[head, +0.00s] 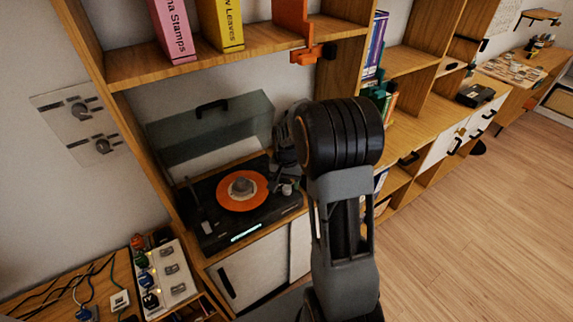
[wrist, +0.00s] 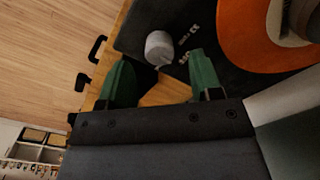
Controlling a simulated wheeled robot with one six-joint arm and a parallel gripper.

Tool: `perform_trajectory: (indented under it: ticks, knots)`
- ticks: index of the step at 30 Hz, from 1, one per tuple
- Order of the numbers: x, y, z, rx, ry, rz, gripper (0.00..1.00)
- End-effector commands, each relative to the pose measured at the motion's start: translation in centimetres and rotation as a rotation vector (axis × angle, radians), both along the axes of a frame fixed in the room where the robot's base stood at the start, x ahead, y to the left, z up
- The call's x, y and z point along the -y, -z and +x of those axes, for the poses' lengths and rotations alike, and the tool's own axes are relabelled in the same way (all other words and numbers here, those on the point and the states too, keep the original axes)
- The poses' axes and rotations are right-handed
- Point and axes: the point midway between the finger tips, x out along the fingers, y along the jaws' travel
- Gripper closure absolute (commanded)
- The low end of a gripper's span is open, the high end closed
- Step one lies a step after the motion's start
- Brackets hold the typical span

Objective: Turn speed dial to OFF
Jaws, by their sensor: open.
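The speed dial (wrist: 159,47) is a grey round knob on the dark deck of the record player (wrist: 135,25). My gripper (wrist: 163,75) is open and empty, with green fingers apart. In the wrist view the dial appears just beyond the fingertips, between their lines, and I see no contact. In the head view the dial (head: 287,189) is small at the right of the record player (head: 215,232), and my arm largely hides the gripper. An orange record (head: 241,191) lies on the platter.
The raised greenish lid (head: 211,128) stands behind the record player. A shelf with books (head: 170,30) is above it. A wooden upright and my arm are close on the right. A switch strip (head: 171,270) sits at the lower left. Floor is open at right.

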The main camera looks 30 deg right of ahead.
Motion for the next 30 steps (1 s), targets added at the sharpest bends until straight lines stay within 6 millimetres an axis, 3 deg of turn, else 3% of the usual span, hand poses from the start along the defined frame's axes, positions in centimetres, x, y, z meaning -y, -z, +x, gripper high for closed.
perform_trajectory:
  ticks: [6, 15, 21, 30]
  knots:
    - [0.0, -4.7, 0.1, 0.007, 0.000, -0.001, 0.41]
    - [0.0, -9.5, 0.1, 0.004, -0.001, 0.000, 0.41]
    - [-0.1, -10.8, 0.0, 0.002, -0.001, 0.000, 0.41]
    - [-0.1, -11.1, 0.0, 0.001, -0.001, -0.001, 0.41]
